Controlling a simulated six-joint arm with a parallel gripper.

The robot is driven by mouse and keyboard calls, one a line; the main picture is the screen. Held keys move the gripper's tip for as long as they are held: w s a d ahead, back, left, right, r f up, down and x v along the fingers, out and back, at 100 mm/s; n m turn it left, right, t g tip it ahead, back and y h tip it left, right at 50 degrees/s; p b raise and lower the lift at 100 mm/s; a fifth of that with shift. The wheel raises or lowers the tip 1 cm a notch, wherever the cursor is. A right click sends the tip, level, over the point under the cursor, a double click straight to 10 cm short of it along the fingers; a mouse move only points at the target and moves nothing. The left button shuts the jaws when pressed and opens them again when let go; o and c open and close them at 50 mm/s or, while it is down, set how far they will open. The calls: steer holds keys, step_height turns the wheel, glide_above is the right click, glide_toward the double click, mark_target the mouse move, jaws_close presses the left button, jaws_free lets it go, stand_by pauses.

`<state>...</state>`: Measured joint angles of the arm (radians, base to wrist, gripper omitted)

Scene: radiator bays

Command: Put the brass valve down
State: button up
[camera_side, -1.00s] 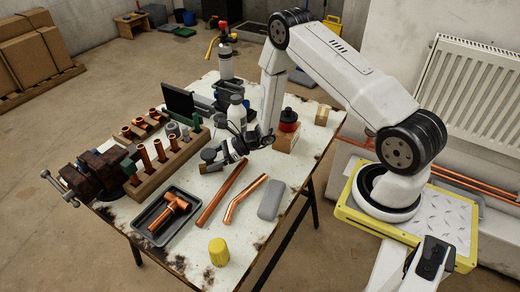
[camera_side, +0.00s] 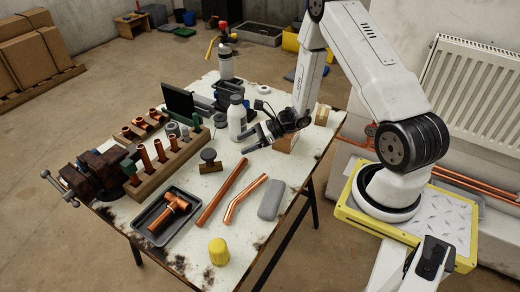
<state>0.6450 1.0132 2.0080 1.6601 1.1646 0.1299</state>
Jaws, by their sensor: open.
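The brass valve (camera_side: 210,167) stands on the worktable (camera_side: 240,170), between the wooden rack and the long copper pipe. It has a dark round top and a brownish body, and it looks upright. My gripper (camera_side: 257,140) is open and empty, to the right of the valve and clear of it. Its fingers point left, over the table.
A wooden rack (camera_side: 171,167) of copper fittings and a grey tray (camera_side: 150,210) with a copper tee lie left. Copper pipes (camera_side: 220,192), a grey block (camera_side: 271,200) and a yellow cap (camera_side: 218,252) lie in front. A white bottle (camera_side: 237,119) stands behind.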

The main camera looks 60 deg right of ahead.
steer(key=shift+s+d+r, duration=0.15)
steer(key=shift+s+d, duration=0.05)
steer(key=shift+a, duration=0.1)
stand_by(0.4)
steer(key=s+a+r+n+g+h, duration=0.3)
steer(key=s+a+r+n+h, duration=0.1)
steer(key=n, duration=0.9)
steer(key=s+a+r+n+g+h, duration=0.4)
steer(key=r+n, duration=0.5)
steer(key=n, duration=0.5)
steer(key=s+a+h, duration=0.1)
steer(key=s+a, duration=0.1)
steer(key=s, duration=0.1)
steer(key=shift+r+h, duration=0.15)
steer(key=shift+h, duration=0.15)
